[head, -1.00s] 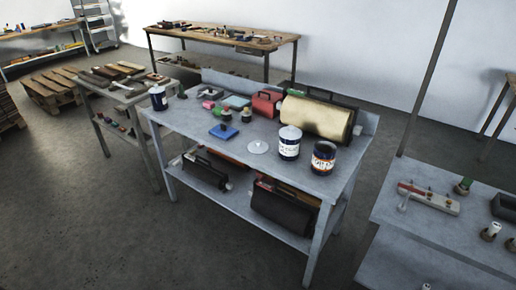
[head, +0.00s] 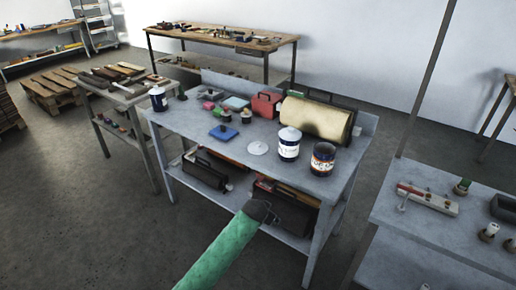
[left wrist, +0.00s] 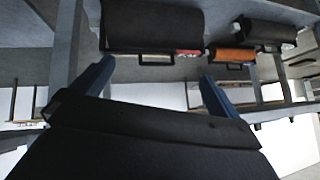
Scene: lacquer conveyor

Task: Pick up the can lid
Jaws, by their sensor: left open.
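The can lid (head: 258,148), a pale round disc with a small knob, lies flat on the grey metal workbench (head: 262,175). To its right stand a white-and-dark can with a lid on (head: 289,145) and an open dark can with a white-and-orange label (head: 322,160). My left gripper (head: 265,212), at the end of a green arm, is below and in front of the bench top, apart from the lid. In the left wrist view my left gripper (left wrist: 157,76) has its two blue fingers spread with nothing between them. The lid is not seen there. My right gripper is not in view.
A blue pad (head: 223,132), a red box (head: 266,104) and a big tan roll (head: 316,118) share the bench top. Dark cases (head: 285,205) sit on the lower shelf near my gripper. Another grey table (head: 430,230) stands at the right.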

